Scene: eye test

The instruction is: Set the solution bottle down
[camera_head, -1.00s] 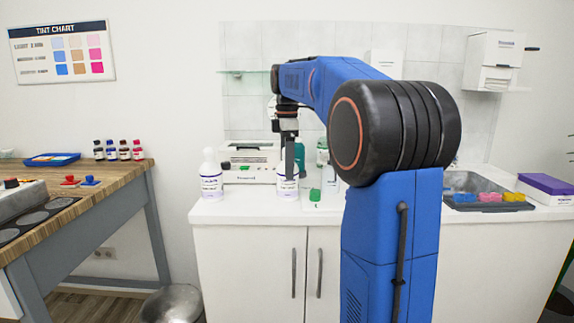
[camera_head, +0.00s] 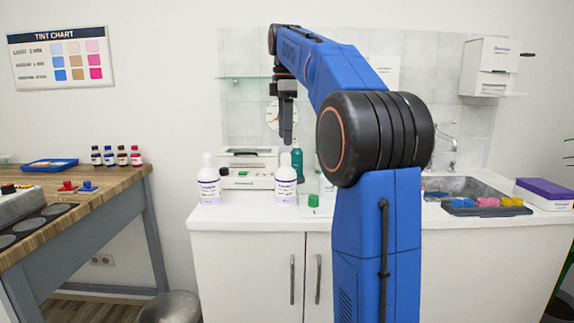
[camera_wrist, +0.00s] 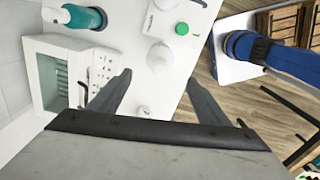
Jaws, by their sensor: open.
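Two white bottles with purple-edged labels stand upright on the white counter (camera_head: 240,217); the label words are too small to read. The right bottle (camera_head: 286,184) is below my gripper (camera_head: 287,138), with a clear gap between them. The left bottle (camera_head: 209,186) stands apart from it. In the wrist view, my gripper (camera_wrist: 159,73) is open and empty, its fingers spread wide. The right bottle's white top (camera_wrist: 160,58) shows beyond and between the fingertips. A smaller white cap (camera_wrist: 144,112), seemingly the left bottle's, shows nearer the palm.
A white machine (camera_head: 240,181) stands behind the bottles. A teal bottle (camera_head: 297,162) is behind the right one. A green-topped item (camera_head: 313,201) lies close on its right. A sink (camera_head: 465,187) and dark tray (camera_head: 487,210) are further right. The counter front is clear.

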